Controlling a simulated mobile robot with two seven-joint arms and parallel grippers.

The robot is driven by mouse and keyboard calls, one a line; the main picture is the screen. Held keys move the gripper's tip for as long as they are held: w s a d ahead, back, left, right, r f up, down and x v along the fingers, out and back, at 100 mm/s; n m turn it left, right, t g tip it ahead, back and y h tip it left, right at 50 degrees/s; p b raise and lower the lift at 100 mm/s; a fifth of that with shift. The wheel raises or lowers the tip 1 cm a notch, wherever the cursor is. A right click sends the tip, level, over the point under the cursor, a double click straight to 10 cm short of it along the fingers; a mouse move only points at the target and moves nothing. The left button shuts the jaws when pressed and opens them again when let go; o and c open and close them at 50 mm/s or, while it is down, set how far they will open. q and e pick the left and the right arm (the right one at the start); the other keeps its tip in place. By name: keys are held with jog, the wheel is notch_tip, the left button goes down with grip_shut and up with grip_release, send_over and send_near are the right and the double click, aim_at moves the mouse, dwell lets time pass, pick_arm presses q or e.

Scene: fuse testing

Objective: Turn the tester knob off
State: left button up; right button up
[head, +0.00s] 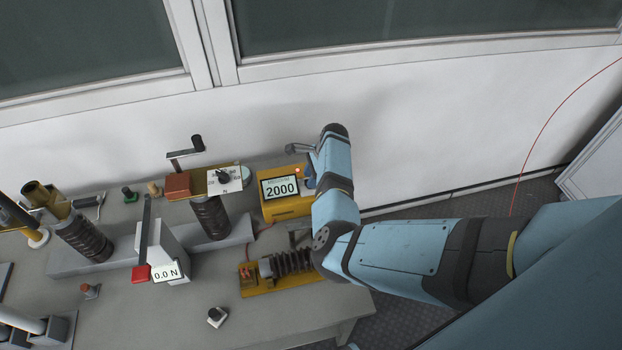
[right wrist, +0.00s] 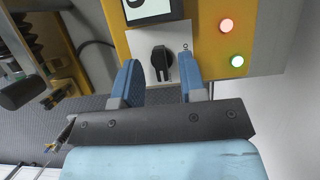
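In the right wrist view the tester's black knob (right wrist: 161,61) sits on a white plate (right wrist: 145,72) below the display (right wrist: 150,9). The knob's handle points roughly up and down in that view. My right gripper (right wrist: 160,84) is open, one blue finger on each side of the knob, with gaps visible. In the head view the right gripper (head: 309,178) is beside the tester's right side, and this knob is hidden. My left gripper is not in view.
A coiled part on a yellow base (head: 266,286) lies in front. The table's front right is mostly clear.

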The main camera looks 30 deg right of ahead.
jog(key=shift+a+f, duration=0.2)
jog(key=shift+f, duration=0.25)
grip_shut()
